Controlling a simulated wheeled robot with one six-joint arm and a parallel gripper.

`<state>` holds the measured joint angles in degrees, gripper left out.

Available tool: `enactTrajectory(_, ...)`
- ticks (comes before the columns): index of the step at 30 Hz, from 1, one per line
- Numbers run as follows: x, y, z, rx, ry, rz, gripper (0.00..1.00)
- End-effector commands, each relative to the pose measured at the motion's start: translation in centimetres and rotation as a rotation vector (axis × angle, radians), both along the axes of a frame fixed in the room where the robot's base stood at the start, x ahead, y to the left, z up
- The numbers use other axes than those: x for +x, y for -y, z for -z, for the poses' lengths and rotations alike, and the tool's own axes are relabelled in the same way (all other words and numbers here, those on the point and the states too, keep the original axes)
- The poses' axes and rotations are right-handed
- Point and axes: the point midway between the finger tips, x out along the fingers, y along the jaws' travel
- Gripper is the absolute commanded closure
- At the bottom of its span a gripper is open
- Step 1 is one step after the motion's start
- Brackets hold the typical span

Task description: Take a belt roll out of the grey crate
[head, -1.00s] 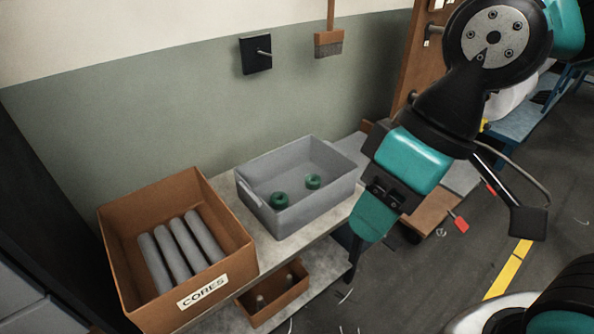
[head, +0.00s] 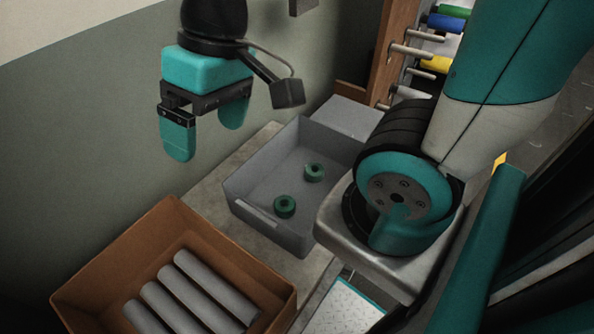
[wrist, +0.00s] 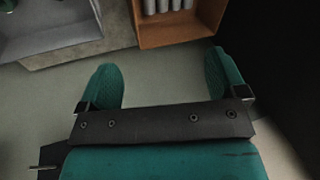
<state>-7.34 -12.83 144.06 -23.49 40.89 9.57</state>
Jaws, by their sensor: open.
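The grey crate (head: 258,222) stands on a bench in the head view. Two dark green belt rolls lie apart on its floor, one nearer the front (head: 285,207) and one farther back to the right (head: 314,172). My gripper (head: 206,145) is open and empty, with its teal fingers pointing down. In the head view it appears up and to the left of the crate. In the wrist view my gripper (wrist: 163,80) has its fingers wide apart with nothing between them.
A brown cardboard box (head: 110,270) with several grey cores stands left of the crate; it also shows in the wrist view (wrist: 180,38). A wooden rack (head: 388,45) with pegs and coloured rolls stands at the back right. The green-grey wall (head: 90,130) is close behind.

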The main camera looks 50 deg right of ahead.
Motion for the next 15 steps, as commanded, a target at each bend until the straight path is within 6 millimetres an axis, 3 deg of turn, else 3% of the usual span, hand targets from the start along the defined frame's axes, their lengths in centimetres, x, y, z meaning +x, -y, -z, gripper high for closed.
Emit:
enactTrajectory(1,2.2,2.5,3.8,-0.019,-0.044,0.192,0.10)
enactTrajectory(3,5.0,6.8,7.5,-0.046,-0.105,0.507,0.10)
enactTrajectory(6,7.5,14.1,12.8,-0.080,-0.191,0.971,0.10)
enactTrajectory(9,8.0,21.2,17.4,-0.105,-0.262,1.387,0.10)
enactTrajectory(12,7.1,26.8,20.8,-0.124,-0.312,1.711,0.10)
enactTrajectory(15,6.0,30.4,22.9,-0.136,-0.342,1.921,0.10)
